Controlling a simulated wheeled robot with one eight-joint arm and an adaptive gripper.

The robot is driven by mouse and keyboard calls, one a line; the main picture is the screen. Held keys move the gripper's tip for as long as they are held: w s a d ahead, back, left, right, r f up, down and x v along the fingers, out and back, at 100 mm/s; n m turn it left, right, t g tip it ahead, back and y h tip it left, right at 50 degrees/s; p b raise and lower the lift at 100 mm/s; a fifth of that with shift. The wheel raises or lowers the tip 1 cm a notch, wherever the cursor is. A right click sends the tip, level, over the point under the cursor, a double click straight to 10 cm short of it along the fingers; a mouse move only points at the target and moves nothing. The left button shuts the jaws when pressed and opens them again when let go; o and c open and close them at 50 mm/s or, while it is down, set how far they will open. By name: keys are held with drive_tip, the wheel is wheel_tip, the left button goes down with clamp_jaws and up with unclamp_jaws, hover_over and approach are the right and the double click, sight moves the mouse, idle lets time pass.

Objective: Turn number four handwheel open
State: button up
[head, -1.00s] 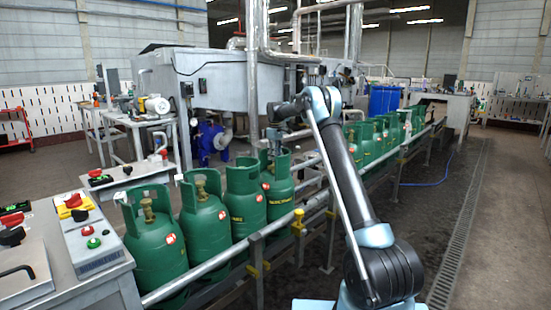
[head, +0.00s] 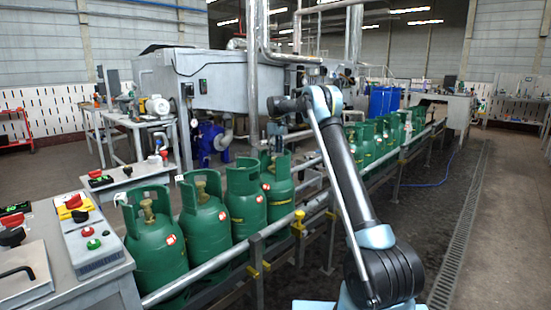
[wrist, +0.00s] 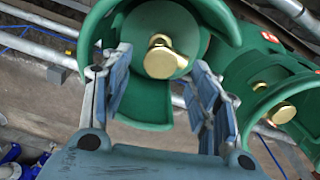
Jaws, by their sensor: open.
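A row of green gas cylinders stands on the conveyor. The fourth from the left (head: 278,190) is under my gripper (head: 276,146) in the head view, its valve hidden there by collar and gripper. In the wrist view, my gripper (wrist: 160,78) is open, its two fingers apart over a green collar (wrist: 100,27). A brass handwheel (wrist: 164,60) shows inside that collar, between the fingertips and apart from both. Whether the fingers are level with the handwheel is unclear.
A neighbouring cylinder with a brass valve (wrist: 282,112) is close on the right in the wrist view. Nearer cylinders (head: 152,238) and a steel rail (head: 215,262) line the conveyor. A control panel (head: 88,240) stands front left. Floor on the right is clear.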

wheel_tip(320, 180, up, 9)
drive_tip(key=shift+f, duration=0.2)
drive_tip(key=shift+d, duration=0.1)
drive_tip(key=s+d+r+m, duration=0.3)
drive_tip(key=s+d+r, duration=0.6)
drive_tip(key=s+d, duration=0.45)
drive_tip(key=s+d+m, duration=0.1)
drive_tip(key=s+d, duration=0.2)
drive_tip(key=s, duration=0.3)
drive_tip(key=s+d+m+t, duration=0.1)
drive_tip(key=s+d, duration=0.2)
drive_tip(key=s, duration=0.3)
drive_tip(key=s+d+m, duration=0.1)
drive_tip(key=s+d, duration=0.2)
drive_tip(key=s, duration=0.4)
drive_tip(key=s+d+f+m, duration=0.2)
drive_tip(key=s+d+f, duration=0.15)
drive_tip(key=s, duration=0.55)
drive_tip(key=s+d+f+m, duration=0.1)
drive_tip(key=s+d+f, duration=0.3)
drive_tip(key=s, duration=0.5)
drive_tip(key=s+d+f+m+t, duration=0.1)
drive_tip(key=s+f+m, duration=0.2)
drive_tip(key=s+f, duration=1.4)
drive_tip(key=shift+d+f, duration=0.4)
drive_tip(key=shift+f, duration=0.3)
